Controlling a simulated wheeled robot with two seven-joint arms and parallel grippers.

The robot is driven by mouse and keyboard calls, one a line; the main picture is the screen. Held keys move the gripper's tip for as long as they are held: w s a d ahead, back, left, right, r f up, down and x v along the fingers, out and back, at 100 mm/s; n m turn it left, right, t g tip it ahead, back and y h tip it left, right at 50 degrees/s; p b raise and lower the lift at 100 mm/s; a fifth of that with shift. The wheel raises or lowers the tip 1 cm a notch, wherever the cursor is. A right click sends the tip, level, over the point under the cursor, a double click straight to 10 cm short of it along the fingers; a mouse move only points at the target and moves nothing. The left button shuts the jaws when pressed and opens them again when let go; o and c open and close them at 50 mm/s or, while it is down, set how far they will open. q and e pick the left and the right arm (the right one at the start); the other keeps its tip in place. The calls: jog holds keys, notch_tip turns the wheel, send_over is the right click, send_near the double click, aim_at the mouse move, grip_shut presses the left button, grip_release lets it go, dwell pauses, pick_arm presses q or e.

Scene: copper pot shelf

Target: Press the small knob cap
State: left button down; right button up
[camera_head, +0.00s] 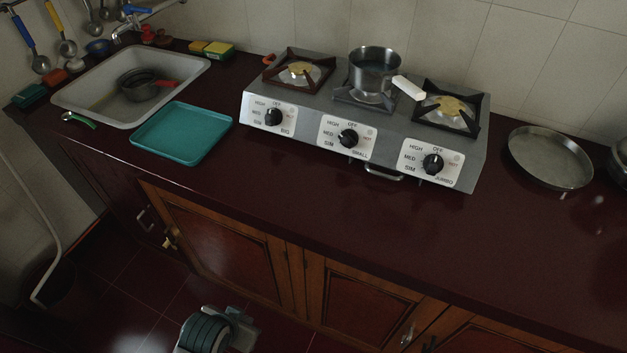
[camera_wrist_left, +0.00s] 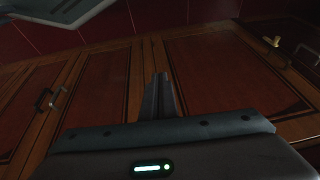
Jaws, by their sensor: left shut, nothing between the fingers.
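The small knob cap (camera_head: 348,138) is a black round knob on the middle white panel of the grey stove, labelled SMALL. Similar black knobs sit on the panel labelled BIG (camera_head: 273,117) to its left and the panel labelled JUMBO (camera_head: 432,163) to its right. My left gripper (camera_wrist_left: 160,95) is shut and empty in the left wrist view, in front of the wooden cabinet doors. In the head view part of my left arm's end shows at the bottom, well below the counter and far from the knob; its fingertips are hard to make out there. My right gripper is not in view.
A steel pot (camera_head: 373,72) with a white handle stands on the middle burner. A teal tray (camera_head: 183,132) lies between the sink (camera_head: 186,84) and stove. A round metal pan (camera_head: 549,158) is at right. The dark red counter front (camera_head: 300,215) is clear; cabinet handles (camera_head: 145,220) stick out below.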

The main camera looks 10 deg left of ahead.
pick_arm(q)
jog(key=w+d+r+m+t, duration=0.1)
jog(key=w+d+r+m, duration=0.1)
jog(key=w+r, duration=0.2)
jog(key=w+d+r+m+t+h, duration=0.1)
jog(key=w+d+r+m+t, duration=0.1)
jog(key=w+r, duration=0.3)
jog(key=w+d+r+m+t+h, duration=0.1)
jog(key=w+d+r+m, duration=0.3)
jog(key=r, duration=0.7)
jog(key=shift+w+d+r, duration=0.25)
jog(key=shift+w, duration=0.15)
jog(key=w+d+r+m+t+h, duration=0.1)
jog(key=w+d+r+m, duration=0.2)
jog(key=w+r+m, duration=0.1)
jog(key=w+d+r+m+t+h, duration=0.1)
jog(key=w+d+r+m+t, duration=0.1)
jog(key=w+r+m, duration=0.3)
jog(key=shift+d+r+m, duration=0.5)
jog(key=shift+r+m, duration=0.5)
jog(key=shift+r, duration=1.2)
jog(key=shift+w, duration=0.15)
